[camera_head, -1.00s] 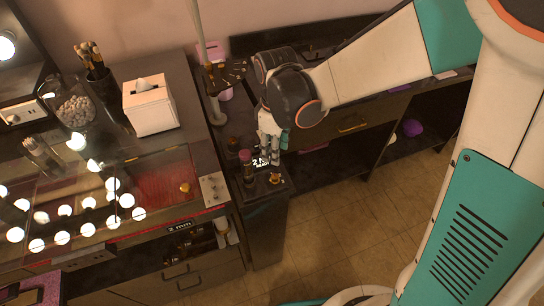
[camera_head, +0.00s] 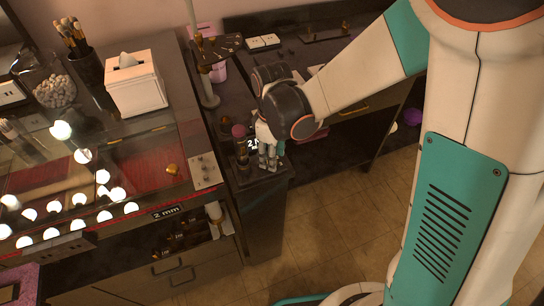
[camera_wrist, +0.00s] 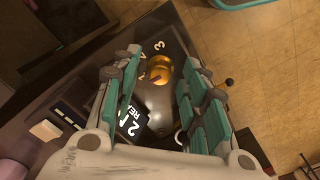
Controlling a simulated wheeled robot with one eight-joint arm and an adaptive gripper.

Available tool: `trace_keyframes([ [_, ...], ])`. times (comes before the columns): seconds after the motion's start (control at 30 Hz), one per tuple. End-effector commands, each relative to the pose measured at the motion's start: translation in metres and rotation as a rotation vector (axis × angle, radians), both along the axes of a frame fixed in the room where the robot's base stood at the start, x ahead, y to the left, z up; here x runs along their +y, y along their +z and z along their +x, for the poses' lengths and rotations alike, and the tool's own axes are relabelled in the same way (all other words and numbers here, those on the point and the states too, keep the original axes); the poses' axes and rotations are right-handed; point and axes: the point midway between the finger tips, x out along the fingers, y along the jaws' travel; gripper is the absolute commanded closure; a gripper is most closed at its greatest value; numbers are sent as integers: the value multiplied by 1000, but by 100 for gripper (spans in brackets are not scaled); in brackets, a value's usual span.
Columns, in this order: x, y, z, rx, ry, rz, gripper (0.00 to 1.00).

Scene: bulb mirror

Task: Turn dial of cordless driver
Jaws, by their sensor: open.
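In the wrist view, a brass-coloured dial (camera_wrist: 160,72) with a darker pointer mark sits on a rounded grey body (camera_wrist: 156,102), which looks like the cordless driver. White numerals, including a 3, are beside the dial. My gripper (camera_wrist: 160,62) is open, with one teal-padded finger on each side of the dial and body. I cannot tell whether the fingers touch it. In the head view my gripper (camera_head: 268,158) points down at the end of the dark narrow counter and hides the dial.
A dark pink-topped bottle (camera_head: 240,143) stands close to my gripper's left. A glass-topped vanity (camera_head: 100,165) with glowing bulb reflections is further left, with a white tissue box (camera_head: 134,85) behind.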

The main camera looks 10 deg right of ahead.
Motion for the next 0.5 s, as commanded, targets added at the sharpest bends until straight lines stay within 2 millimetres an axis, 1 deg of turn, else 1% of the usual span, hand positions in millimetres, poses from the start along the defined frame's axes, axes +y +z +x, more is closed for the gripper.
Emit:
trace_keyframes([
  [0.23, 0, 0, 0, 0, 0, 0, 60],
  [0.27, 0, 0, 0, 0, 0, 0, 64],
  [0.3, 0, 0, 0, 0, 0, 0, 73],
  [0.37, 0, 0, 0, 0, 0, 0, 87],
  [0.4, 0, 0, 0, 0, 0, 0, 96],
  [0.43, 0, 0, 0, 0, 0, 0, 100],
  [0.5, 0, 0, 0, 0, 0, 0, 100],
])
